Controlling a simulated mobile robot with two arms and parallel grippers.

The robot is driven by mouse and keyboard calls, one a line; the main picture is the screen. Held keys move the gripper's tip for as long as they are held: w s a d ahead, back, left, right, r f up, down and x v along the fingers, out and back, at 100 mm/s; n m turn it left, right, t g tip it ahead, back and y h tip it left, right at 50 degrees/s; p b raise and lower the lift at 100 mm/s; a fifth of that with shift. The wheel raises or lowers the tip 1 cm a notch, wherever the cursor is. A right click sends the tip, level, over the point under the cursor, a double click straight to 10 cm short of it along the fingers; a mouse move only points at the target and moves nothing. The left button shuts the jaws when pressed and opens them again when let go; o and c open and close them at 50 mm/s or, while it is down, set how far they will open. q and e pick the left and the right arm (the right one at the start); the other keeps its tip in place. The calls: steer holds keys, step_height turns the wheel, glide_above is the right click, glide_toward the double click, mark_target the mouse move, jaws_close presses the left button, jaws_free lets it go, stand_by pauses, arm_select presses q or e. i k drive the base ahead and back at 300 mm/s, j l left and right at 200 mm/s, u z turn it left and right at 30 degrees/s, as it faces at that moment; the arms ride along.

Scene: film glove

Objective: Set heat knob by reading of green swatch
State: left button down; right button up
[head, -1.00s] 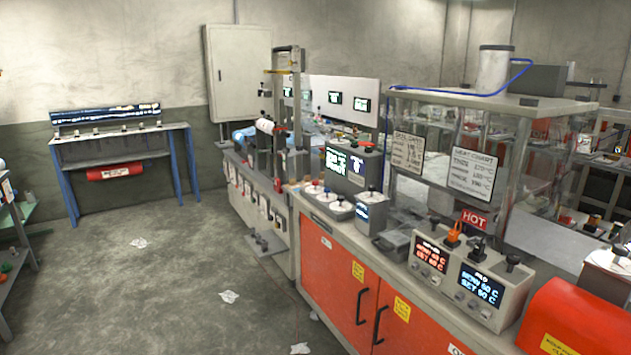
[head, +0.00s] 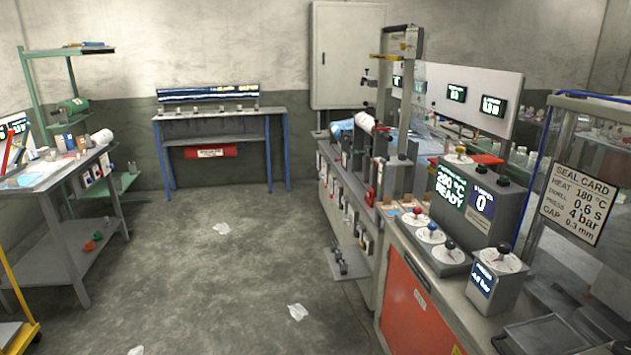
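No green swatch can be made out. A grey control box (head: 463,186) stands on the right bench, with a green screen (head: 451,187) that seems to read 180 or 280 °C READY. Beside it is a grey panel (head: 443,257) with a red knob (head: 418,212), a blue knob (head: 432,226) and a black knob (head: 449,244) on white dials. Which knob is for heat cannot be read. A seal card (head: 574,204) on the right lists heat 180 °C, dwell 0.6 s, press 4 bar, gap 0.3 mm. Neither gripper shows.
A smaller box (head: 498,280) with a black-knobbed dial stands nearer on the bench. An orange cabinet (head: 412,300) is below. A blue-legged table (head: 222,113) stands at the back wall, a grey workbench (head: 70,190) at left. Open floor between holds crumpled white scraps (head: 297,312).

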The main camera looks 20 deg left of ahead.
mark_target(417, 211)
steer(key=u, duration=4.6)
steer(key=l+z, duration=0.1)
steer(key=z, duration=1.9)
steer(key=i+l+z, duration=0.1)
steer(key=z, duration=0.35)
steer(key=i+l+z, duration=0.15)
steer(key=l+z, duration=0.15)
steer(key=z, duration=0.15)
steer(key=i+l+z, duration=0.15)
steer(key=z, duration=0.3)
steer(key=i+l+z, duration=0.1)
steer(key=z, duration=0.35)
steer(key=i+z, duration=0.2)
steer(key=z, duration=0.25)
